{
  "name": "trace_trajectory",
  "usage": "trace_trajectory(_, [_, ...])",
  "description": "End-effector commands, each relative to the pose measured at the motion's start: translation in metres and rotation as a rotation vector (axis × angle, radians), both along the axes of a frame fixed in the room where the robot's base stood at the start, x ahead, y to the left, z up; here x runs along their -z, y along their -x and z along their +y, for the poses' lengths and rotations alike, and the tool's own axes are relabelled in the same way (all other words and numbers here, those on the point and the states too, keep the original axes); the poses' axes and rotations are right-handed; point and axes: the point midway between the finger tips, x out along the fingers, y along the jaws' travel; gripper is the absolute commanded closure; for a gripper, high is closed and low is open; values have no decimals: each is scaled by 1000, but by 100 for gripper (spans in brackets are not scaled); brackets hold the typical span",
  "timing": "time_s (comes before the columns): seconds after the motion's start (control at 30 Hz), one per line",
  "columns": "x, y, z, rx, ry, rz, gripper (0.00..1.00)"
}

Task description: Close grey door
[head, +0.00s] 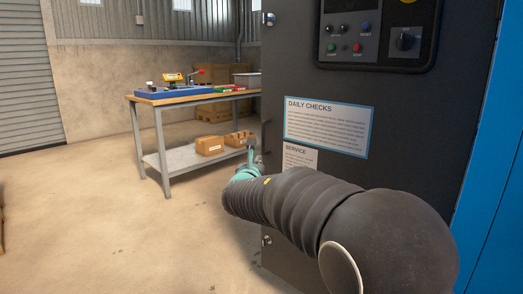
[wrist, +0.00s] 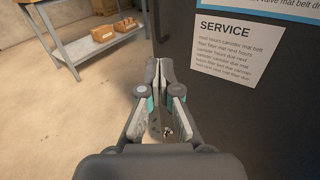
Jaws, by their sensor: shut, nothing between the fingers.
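The grey door (head: 400,135) is a dark grey panel on the right in the head view, with a control panel and paper notices on its face. In the wrist view the door (wrist: 210,100) fills the right side, with the SERVICE sheet on it. My gripper (wrist: 158,62) is shut and empty, its fingertips close to the door's left edge. I cannot tell whether they touch it. In the head view my gripper (head: 251,150) is partly hidden behind my arm, near the dark handle (head: 266,135) on the door's left edge.
A workbench (head: 165,99) with tools on top and cardboard boxes (head: 210,145) on its lower shelf stands behind, left of the door. A blue cabinet side (head: 495,190) is at the far right. The concrete floor (head: 110,220) at left is clear.

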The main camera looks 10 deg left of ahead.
Motion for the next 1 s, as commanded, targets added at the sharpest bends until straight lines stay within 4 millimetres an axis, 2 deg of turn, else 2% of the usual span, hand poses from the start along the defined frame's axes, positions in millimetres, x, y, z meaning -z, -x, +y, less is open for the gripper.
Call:
trace_trajectory(0.17, [1,-14,6,-12,23,-5,100])
trace_trajectory(0.27, [1,-29,4,-11,22,-4,100])
trace_trajectory(0.7, [1,-108,1,-10,19,-5,100])
trace_trajectory(1.0, [1,-137,0,-11,19,-4,100])
